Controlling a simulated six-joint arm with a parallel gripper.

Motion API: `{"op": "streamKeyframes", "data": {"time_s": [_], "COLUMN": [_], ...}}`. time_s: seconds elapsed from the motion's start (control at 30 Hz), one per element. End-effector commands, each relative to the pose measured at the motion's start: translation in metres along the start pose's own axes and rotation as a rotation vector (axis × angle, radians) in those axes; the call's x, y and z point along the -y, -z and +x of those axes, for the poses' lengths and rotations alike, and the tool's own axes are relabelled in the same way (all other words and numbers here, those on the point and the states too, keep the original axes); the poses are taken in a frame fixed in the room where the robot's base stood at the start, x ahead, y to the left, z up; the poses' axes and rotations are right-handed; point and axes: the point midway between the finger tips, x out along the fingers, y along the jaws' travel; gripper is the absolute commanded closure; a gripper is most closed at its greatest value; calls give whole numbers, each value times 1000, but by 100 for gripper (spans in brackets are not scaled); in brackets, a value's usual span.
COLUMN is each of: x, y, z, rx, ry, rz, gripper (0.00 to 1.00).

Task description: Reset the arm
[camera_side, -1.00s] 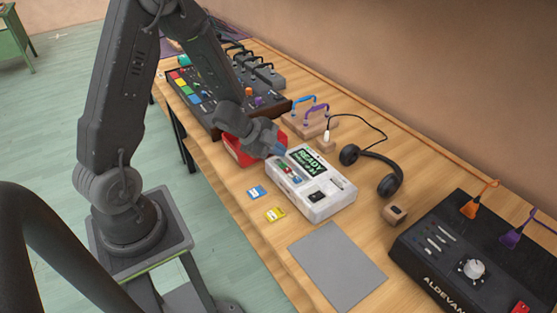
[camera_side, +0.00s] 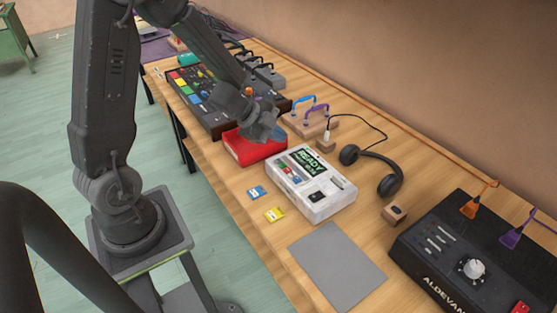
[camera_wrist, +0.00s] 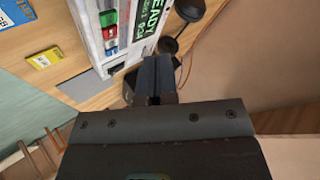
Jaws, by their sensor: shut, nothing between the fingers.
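My gripper (camera_side: 277,133) is shut and empty in the side view, raised above the bench over the back edge of the red box (camera_side: 250,152). In the wrist view my gripper (camera_wrist: 154,84) shows its two dark fingers together. The white device (camera_side: 311,185) with a screen reading "READY" stands on the bench, apart from my gripper. It also shows at the top of the wrist view (camera_wrist: 104,30), partly cut off.
A blue card (camera_side: 257,192) and a yellow card (camera_side: 275,214) lie near the front edge. A grey mat (camera_side: 338,265), headphones (camera_side: 390,180), a wooden block with handles (camera_side: 305,122), a colored-pad board (camera_side: 215,105) and a black case (camera_side: 440,265) are on the bench.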

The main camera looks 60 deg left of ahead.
Motion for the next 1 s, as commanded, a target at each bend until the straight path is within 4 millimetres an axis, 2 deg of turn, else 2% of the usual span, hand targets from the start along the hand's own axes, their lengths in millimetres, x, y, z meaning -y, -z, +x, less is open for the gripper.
{"op": "streamKeyframes", "data": {"time_s": [0.23,0.37,0.5,0.6,0.67,0.77,0.9,1.0], "x": [3,22,48,49,42,20,-26,-58], "y": [2,14,38,54,64,81,107,125], "z": [-2,-16,-56,-90,-111,-142,-175,-192], "rx": [10,80,212,297,337,382,406,404], "ry": [16,125,321,423,458,464,374,276], "rz": [-5,-48,-194,-353,-461,-647,-885,-1003], "gripper": [100,100,100,100,100,100,100,100]}}
